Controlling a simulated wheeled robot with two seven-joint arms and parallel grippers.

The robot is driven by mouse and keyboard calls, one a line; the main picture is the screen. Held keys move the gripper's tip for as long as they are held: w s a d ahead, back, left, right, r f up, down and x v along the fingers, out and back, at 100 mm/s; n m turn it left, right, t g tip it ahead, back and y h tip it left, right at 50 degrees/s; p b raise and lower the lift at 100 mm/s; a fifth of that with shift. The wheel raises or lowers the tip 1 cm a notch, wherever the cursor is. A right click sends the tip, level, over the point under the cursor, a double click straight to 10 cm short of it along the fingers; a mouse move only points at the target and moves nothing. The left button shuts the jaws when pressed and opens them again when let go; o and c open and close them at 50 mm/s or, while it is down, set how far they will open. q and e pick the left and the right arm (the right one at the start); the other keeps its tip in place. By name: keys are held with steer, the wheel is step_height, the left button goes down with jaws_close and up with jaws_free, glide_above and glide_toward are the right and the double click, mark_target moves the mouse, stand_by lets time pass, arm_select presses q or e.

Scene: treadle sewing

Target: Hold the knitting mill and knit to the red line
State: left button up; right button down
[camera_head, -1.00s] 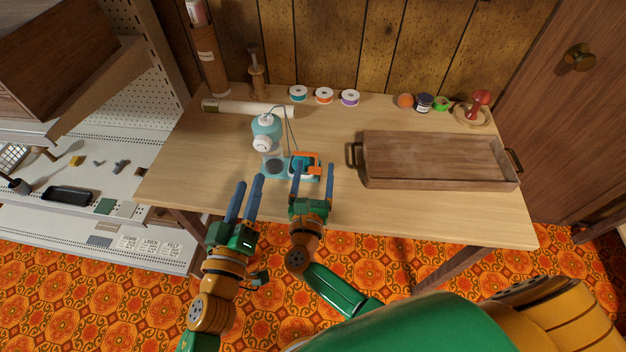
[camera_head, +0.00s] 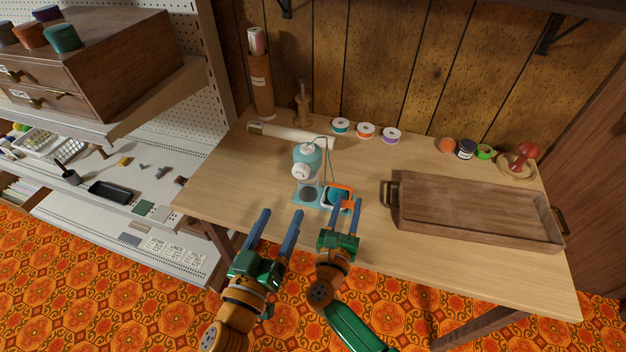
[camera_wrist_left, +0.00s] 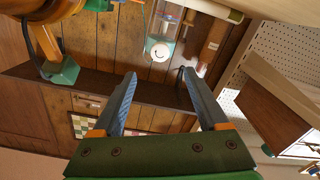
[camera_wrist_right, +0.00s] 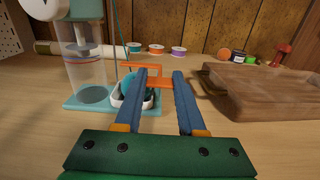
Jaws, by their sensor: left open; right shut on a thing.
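The light-blue knitting mill (camera_head: 308,157) stands upright on the table, with a white round knob in front and a clear cylinder (camera_wrist_right: 84,70) over its base. A white holder with a teal yarn ball (camera_wrist_right: 127,92) sits at its right, beside an orange handle (camera_wrist_right: 150,66). My right gripper (camera_head: 347,203) is shut on the orange handle; its fingers (camera_wrist_right: 160,72) flank it in the right wrist view. My left gripper (camera_head: 282,213) is open and empty in front of the mill, at the table's front edge. The mill also shows in the left wrist view (camera_wrist_left: 160,47).
A wooden tray (camera_head: 475,238) lies to the right of the mill. A white roll (camera_head: 290,134) and several ribbon spools (camera_head: 366,131) lie behind it. Bare tabletop lies left of the mill.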

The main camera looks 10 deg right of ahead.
mark_target(300, 175)
arm_select(q)
steer(key=shift+m, duration=0.8)
steer(key=x, duration=1.1)
steer(key=shift+w+d, duration=0.1)
steer(key=shift+w, duration=0.15)
jaws_close()
